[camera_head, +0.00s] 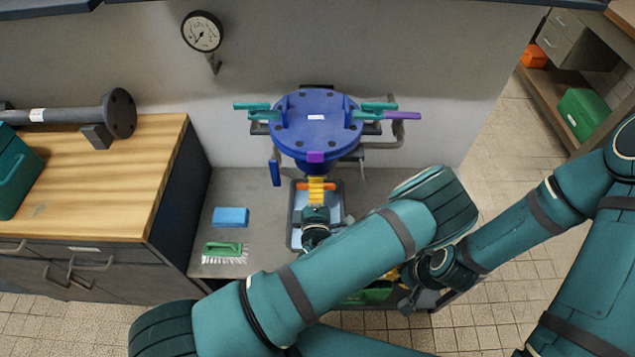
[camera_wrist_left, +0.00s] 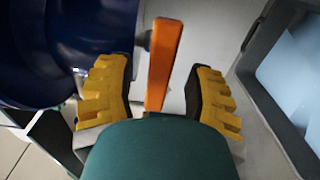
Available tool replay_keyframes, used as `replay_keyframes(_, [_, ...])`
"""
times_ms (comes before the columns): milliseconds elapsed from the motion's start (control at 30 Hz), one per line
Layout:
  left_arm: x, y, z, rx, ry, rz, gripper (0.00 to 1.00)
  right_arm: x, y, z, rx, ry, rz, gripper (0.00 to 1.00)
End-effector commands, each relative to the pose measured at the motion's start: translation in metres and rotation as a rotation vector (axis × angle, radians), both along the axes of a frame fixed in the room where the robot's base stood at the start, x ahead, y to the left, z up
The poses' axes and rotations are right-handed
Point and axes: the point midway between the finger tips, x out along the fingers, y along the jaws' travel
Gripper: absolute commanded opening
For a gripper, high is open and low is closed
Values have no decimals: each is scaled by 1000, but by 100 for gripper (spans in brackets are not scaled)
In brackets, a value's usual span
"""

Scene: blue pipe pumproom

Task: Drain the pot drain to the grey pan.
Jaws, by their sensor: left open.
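The blue pot (camera_head: 312,122) is mounted at the wall, with teal handles and a purple lever around its lid. An orange drain lever (camera_head: 327,187) shows below it, and in the left wrist view the lever (camera_wrist_left: 164,62) stands between my fingers. My left gripper (camera_head: 316,185) is open around this lever, with no clear contact. The grey pan (camera_head: 293,222) lies under the pot, partly covered by my gripper; its rim and pale inside show at right in the left wrist view. My right gripper (camera_head: 405,285) is mostly hidden behind my left arm.
A blue sponge (camera_head: 231,217) and a green brush (camera_head: 223,249) lie left of the pan. A wooden-topped cabinet (camera_head: 105,190) stands further left, with a flanged pipe (camera_head: 75,114). A gauge (camera_head: 202,33) is on the wall. A green container (camera_head: 370,293) is partly hidden below my left arm.

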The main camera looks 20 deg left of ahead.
Motion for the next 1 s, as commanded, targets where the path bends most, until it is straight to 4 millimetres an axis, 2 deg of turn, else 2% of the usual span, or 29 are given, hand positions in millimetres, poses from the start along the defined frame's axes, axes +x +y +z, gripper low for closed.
replay_keyframes(300, [1,1,0,0,0,-1,53,0,0,0,0,1,0,0])
replay_keyframes(333, [1,1,0,0,0,-1,55,0,0,0,0,1,0,0])
replay_keyframes(400, [1,1,0,0,0,-1,31,0,0,0,0,1,0,0])
replay_keyframes(500, [1,1,0,0,0,-1,0,0,0,0,0,1,0,0])
replay_keyframes(767, [1,1,1,-8,-3,-1,0,0,0,1,0,0,0,0])
replay_keyframes(1000, [2,1,2,-86,-27,0,0,2,0,7,-1,-4,-4,0])
